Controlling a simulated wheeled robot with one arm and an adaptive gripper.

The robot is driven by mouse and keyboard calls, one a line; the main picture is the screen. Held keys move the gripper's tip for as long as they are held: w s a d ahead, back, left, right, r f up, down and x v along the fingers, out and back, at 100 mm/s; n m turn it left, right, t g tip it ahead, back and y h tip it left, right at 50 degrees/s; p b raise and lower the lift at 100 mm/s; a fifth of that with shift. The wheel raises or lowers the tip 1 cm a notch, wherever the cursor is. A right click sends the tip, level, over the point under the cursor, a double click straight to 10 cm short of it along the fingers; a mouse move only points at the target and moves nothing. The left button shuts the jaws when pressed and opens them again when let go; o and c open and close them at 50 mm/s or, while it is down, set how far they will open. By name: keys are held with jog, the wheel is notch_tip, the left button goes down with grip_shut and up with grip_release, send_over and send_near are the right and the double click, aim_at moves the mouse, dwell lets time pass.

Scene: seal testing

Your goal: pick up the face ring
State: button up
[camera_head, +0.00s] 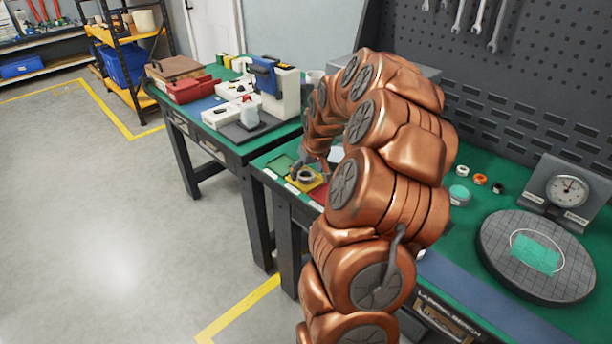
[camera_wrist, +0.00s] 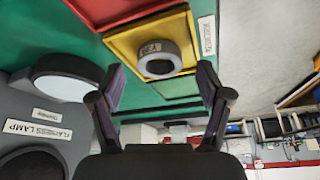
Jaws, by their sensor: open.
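The face ring (camera_wrist: 158,60) is a dark grey ring with a small light tag on its upper side, lying in a yellow tray (camera_wrist: 123,44). In the wrist view it appears ahead of the gap between my fingers, not between them. My gripper (camera_wrist: 161,85) is open and empty, with one finger on each side of the picture. In the head view the ring (camera_head: 305,175) shows small on the yellow tray, with my gripper (camera_head: 298,166) close by it, partly hidden by my arm.
A red tray (camera_wrist: 100,12) adjoins the yellow one. A grey flatness lamp unit (camera_wrist: 62,118) with a round pale disc stands at left in the wrist view. A dial gauge (camera_head: 568,190) and a round gridded plate (camera_head: 496,262) are on the bench's right.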

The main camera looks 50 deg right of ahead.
jog(key=shift+w+d+f, duration=0.15)
jog(key=shift+w+f, duration=0.15)
jog(key=shift+f, duration=0.35)
jog(key=shift+c, duration=0.3)
jog(key=c, duration=1.2)
